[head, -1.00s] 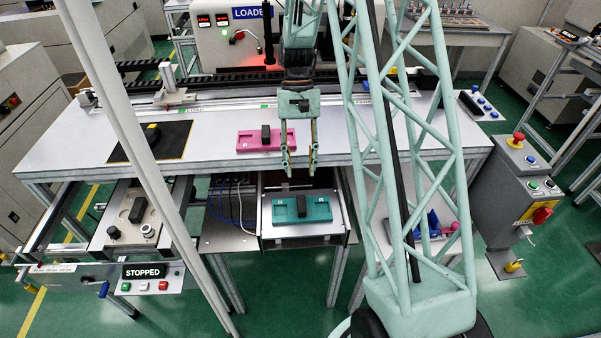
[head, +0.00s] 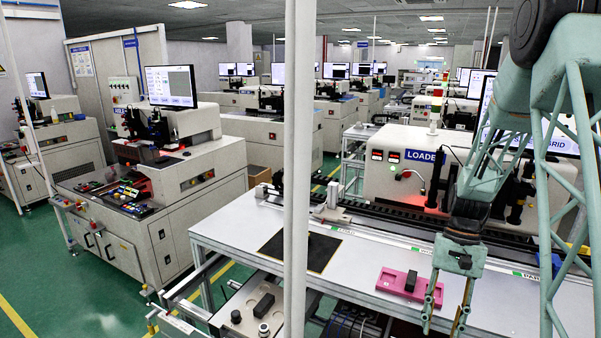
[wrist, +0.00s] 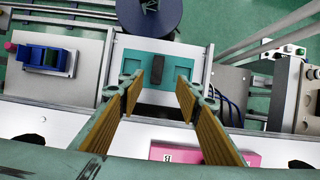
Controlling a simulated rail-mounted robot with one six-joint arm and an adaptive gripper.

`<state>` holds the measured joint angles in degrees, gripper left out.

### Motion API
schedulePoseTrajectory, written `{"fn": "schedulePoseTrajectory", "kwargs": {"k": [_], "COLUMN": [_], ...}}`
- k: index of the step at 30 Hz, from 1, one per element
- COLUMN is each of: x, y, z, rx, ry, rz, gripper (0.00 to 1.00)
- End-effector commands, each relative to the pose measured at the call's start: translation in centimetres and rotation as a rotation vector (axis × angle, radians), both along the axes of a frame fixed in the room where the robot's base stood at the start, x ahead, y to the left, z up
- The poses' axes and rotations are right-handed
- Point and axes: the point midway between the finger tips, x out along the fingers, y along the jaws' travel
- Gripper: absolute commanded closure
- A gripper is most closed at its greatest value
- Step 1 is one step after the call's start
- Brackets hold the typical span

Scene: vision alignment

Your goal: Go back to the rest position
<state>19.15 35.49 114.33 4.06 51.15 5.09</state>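My gripper (head: 443,322) hangs over the front part of the white table (head: 345,290) in the head view. Its two fingers are apart with nothing between them. In the wrist view my gripper (wrist: 160,88) also shows open and empty, with tan pads facing each other. A pink fixture (head: 395,286) with a dark block (head: 411,281) on it lies on the table, just left of and partly behind my gripper. A teal fixture (wrist: 133,62) with a dark block (wrist: 157,69) shows beyond the fingertips in the wrist view. The head view does not show the teal fixture.
A black mat (head: 325,253) lies on the table, partly hidden by a pale post (head: 299,170). The LOADER machine (head: 400,178) stands behind the table's rail. A blue part on a tray (wrist: 45,57) lies left in the wrist view. A machine with a monitor (head: 171,86) stands at left.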

Motion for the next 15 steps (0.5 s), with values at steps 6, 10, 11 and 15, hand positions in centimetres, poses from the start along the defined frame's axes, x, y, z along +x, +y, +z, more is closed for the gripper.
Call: {"fn": "schedulePoseTrajectory", "kwargs": {"k": [6,10,11,15], "x": [-0.4,-0.8,-1.0,-1.6], "y": [1.1,2.0,2.1,3.0], "z": [3.3,5.3,5.7,7.8], "rx": [-0.014,-0.022,-0.025,-0.033], "ry": [-0.040,-0.064,-0.070,-0.096], "rz": [0.026,0.044,0.048,0.067], "gripper": [0.69,0.69,0.69,0.69]}}
